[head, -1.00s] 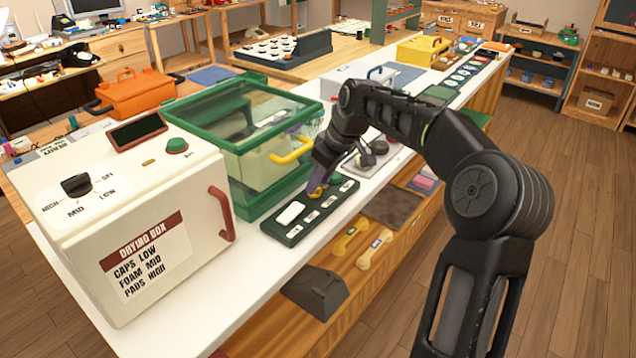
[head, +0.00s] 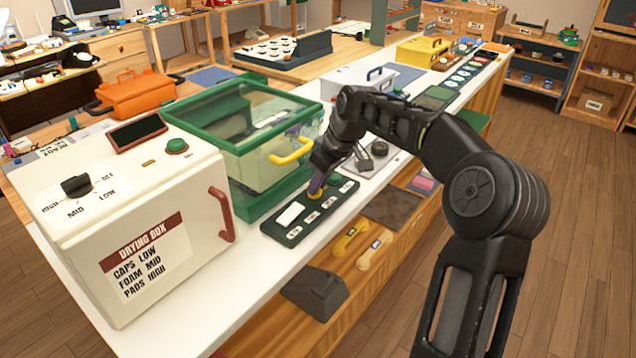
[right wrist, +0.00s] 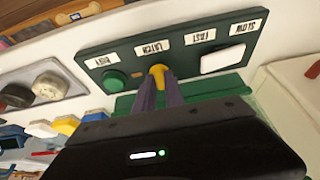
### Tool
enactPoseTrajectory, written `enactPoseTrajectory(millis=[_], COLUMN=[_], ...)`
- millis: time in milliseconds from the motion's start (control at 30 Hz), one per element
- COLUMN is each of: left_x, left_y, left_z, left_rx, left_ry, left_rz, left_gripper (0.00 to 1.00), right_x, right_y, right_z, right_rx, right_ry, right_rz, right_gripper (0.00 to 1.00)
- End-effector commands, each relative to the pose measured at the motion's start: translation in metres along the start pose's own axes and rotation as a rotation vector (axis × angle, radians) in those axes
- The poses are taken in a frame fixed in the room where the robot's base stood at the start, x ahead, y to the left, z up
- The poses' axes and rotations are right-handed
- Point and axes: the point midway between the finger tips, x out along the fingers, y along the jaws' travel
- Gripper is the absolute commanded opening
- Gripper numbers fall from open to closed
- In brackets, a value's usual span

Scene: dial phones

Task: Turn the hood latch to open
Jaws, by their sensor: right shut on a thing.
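The hood (head: 240,135) is a green-framed clear case with a yellow handle (head: 291,152); its lid looks down. A dark green control panel (head: 288,233) lies in front of it on the white counter. The yellow latch knob (head: 315,194) is on this panel, beside the word LATCH in the right wrist view (right wrist: 160,72). My right gripper (head: 317,185) points down at the panel, with its purple fingers shut on the knob. The fingers hide part of the knob, so its exact angle is hard to tell. My left gripper is out of view.
A white rocker switch (right wrist: 221,60) and a green button (right wrist: 114,80) flank the latch on the panel. The cream drying box (head: 130,225) stands to the left.

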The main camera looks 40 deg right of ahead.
Motion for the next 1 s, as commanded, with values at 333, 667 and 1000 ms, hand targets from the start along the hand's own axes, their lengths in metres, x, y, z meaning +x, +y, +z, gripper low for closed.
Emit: enactPoseTrajectory(millis=[333, 667, 1000], left_x=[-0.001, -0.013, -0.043], left_y=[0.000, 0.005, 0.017], left_z=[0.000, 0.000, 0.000], left_rx=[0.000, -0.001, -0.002], left_ry=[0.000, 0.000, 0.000], left_rz=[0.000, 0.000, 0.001], left_gripper=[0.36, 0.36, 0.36], right_x=[-0.001, -0.003, -0.005], right_y=[0.001, 0.001, 0.004], right_z=[0.000, -0.001, -0.004], right_rx=[-0.003, -0.079, -0.303], right_ry=[0.000, 0.000, 0.001], right_rz=[0.000, -0.034, -0.127], right_gripper=[0.00, 0.00, 0.00])
